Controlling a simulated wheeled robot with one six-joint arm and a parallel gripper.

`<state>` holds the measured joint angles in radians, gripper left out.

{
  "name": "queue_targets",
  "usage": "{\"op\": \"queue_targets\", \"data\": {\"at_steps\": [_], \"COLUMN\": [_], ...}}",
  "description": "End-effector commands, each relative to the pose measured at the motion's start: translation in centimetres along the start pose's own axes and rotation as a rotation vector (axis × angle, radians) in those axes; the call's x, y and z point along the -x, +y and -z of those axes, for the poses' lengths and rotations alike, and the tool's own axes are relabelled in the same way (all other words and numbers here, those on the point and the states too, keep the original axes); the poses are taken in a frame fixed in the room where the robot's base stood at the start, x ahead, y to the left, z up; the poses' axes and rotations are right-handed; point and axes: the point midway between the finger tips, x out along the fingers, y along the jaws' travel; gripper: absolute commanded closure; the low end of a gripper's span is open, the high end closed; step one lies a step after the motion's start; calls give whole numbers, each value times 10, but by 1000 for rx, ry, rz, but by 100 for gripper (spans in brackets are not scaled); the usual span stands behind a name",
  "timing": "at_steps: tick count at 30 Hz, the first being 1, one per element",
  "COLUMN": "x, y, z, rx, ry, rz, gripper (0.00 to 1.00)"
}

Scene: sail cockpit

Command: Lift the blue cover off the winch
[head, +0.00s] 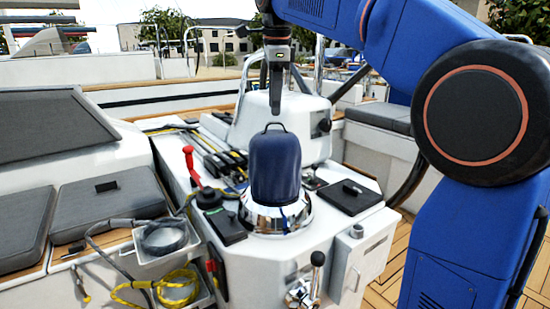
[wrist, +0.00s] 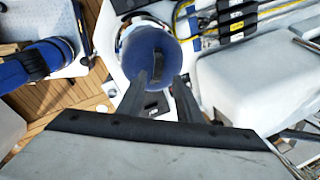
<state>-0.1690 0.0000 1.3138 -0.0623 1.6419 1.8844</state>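The blue cover (head: 276,168) sits upright on the shiny winch (head: 262,217), whose chrome base shows below it. A thin dark loop handle (head: 275,125) stands on top of the cover. My gripper (head: 276,112) points down just above the handle. In the wrist view the cover (wrist: 143,48) is seen from above, with the handle (wrist: 157,72) between the lines of my two fingers (wrist: 161,78). The fingers are apart, with nothing held between them. I cannot tell exactly how much height separates the fingertips from the handle.
A red-handled lever (head: 190,165) and rope clutches (head: 222,160) stand left of the winch. A white pod (head: 290,112) with a metal rail rises behind. Yellow rope (head: 178,285) hangs at front left.

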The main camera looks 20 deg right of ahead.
Motion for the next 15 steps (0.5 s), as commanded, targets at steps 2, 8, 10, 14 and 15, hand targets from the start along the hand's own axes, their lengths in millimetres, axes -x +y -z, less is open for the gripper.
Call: {"op": "queue_targets", "data": {"at_steps": [2, 8, 10, 14, 15], "x": [-6, -32, -41, -50, -50], "y": [1, 5, 4, 4, 4], "z": [0, 0, 0, 0, 0], "rx": [0, 0, 0, 0, 0], "ry": [0, 0, 0, 0, 0], "rz": [0, -1, 0, 1, 1], "gripper": [68, 68, 68, 68, 68]}}
